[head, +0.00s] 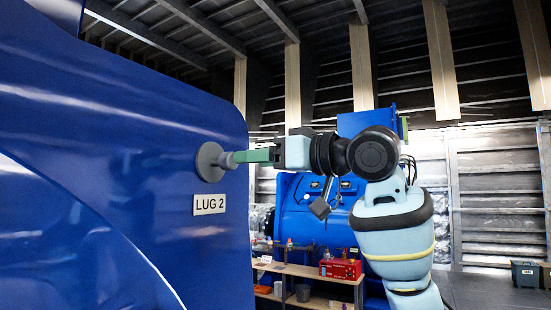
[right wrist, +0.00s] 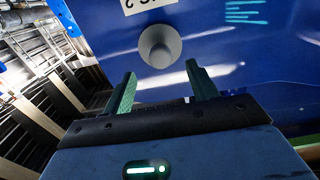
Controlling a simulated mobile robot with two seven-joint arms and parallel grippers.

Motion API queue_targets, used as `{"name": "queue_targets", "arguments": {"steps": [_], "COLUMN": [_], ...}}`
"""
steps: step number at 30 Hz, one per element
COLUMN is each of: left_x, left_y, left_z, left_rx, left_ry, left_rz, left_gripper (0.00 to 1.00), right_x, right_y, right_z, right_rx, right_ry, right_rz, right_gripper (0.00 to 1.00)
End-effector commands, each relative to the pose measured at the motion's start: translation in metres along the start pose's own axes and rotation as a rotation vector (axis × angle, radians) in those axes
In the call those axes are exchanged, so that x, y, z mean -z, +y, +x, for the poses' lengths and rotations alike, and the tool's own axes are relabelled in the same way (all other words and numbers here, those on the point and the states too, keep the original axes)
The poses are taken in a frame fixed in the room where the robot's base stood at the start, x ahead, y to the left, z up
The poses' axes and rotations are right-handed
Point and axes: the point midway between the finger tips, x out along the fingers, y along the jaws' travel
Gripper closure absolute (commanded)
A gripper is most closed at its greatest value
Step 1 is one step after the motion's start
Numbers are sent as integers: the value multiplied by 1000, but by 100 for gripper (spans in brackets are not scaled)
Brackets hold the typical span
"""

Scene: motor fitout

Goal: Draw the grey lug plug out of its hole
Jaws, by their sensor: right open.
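The grey lug plug (head: 208,162) is a round disc with a short knob on the side of the big blue housing, just above a "LUG 2" label (head: 209,204). It also shows in the right wrist view (right wrist: 159,46), seated against the blue wall. My right gripper (head: 238,157) points left at the plug, its green fingertips close to the knob's end. In the right wrist view the fingers (right wrist: 161,70) are spread with nothing between them, and the plug appears just beyond, roughly centred. Whether the tips overlap the knob I cannot tell. My left gripper is out of view.
The blue housing (head: 90,130) fills the left side. Behind my right arm stand a blue motor (head: 300,215) and a wooden bench (head: 315,271) with a red toolbox (head: 340,268). A dark bin (head: 525,274) stands far right on open floor.

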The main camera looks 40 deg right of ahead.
Motion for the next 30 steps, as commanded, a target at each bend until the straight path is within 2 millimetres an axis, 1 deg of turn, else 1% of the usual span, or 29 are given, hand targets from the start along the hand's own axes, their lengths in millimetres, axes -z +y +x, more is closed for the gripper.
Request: {"name": "queue_targets", "arguments": {"steps": [6, 18, 24, 30], "left_x": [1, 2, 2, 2], "left_y": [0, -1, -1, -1], "left_z": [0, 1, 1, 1], "left_rx": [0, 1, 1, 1], "left_ry": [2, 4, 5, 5], "left_rz": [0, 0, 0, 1], "left_gripper": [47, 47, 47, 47], "right_x": [0, 0, 0, 0], "right_y": [-1, 0, 0, 0], "right_z": [23, 62, 75, 79], "right_rx": [2, 1, 1, -1], "right_ry": [0, 0, 1, 1], "right_rz": [2, 0, 0, 0], "right_gripper": [42, 42, 42, 42]}}
